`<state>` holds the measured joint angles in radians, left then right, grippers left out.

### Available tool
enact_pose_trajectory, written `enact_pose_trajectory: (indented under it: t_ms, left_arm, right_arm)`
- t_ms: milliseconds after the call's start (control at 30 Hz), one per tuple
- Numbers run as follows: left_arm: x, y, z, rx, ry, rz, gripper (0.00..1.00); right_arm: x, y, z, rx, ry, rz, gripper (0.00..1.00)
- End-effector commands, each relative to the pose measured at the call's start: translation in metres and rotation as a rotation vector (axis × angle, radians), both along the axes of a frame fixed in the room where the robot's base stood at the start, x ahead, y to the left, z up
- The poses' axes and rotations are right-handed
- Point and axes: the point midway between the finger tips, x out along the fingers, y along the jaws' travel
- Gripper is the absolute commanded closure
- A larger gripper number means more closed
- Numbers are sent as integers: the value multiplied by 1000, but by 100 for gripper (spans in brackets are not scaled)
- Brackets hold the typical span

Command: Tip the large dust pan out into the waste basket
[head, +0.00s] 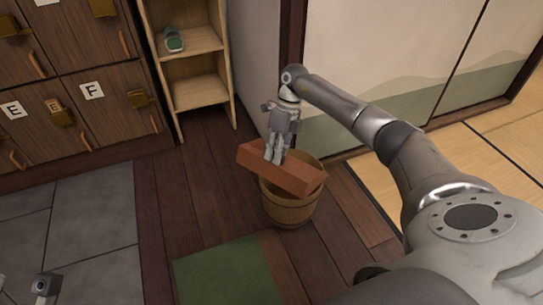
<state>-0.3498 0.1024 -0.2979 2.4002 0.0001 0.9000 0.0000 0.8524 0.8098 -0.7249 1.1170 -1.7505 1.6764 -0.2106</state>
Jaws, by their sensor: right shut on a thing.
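The large dust pan (301,179) is a reddish-brown, box-like piece, slightly tilted down to the right in the picture. My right gripper (275,158) is shut on it from above. The waste basket (289,212) is a round wooden tub on the plank floor. The dust pan is over its mouth and hides much of the opening. I cannot tell whether the pan touches the rim or what lies inside either one. A small grey part of my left gripper (45,285) shows at the bottom left corner; its fingers are not clear.
A wooden shelf (195,92) with a green and white item (174,40) stands behind. Lettered lockers (75,105) line the left. Sliding doors (385,60) and tatami (480,150) are at the right. A green mat (225,272) lies in front on clear floor.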

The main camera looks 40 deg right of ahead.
Motion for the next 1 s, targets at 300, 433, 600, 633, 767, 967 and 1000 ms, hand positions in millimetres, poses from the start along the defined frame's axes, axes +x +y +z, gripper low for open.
enact_pose_trajectory:
  t_ms: [300,433,600,633,767,967,1000]
  left_arm:
    - [0,0,19,-4,0,-2,60]
    - [0,0,23,-4,0,-2,60]
    - [0,0,24,-4,0,-2,60]
    - [0,0,24,-4,0,-2,60]
    - [0,0,24,-4,0,-2,60]
    - [0,0,24,-3,0,-1,60]
    - [0,0,24,-3,0,-1,60]
  right_arm:
    - [-7,18,-5,-149,-49,8,100]
    - [-10,29,-10,-234,-81,8,100]
    - [-13,38,-16,-324,-111,5,100]
    - [-13,39,-16,-336,-115,5,100]
    - [-14,42,-18,-365,-126,3,100]
    - [-14,43,-18,-371,-129,1,100]
    - [-14,43,-18,-371,-129,1,100]
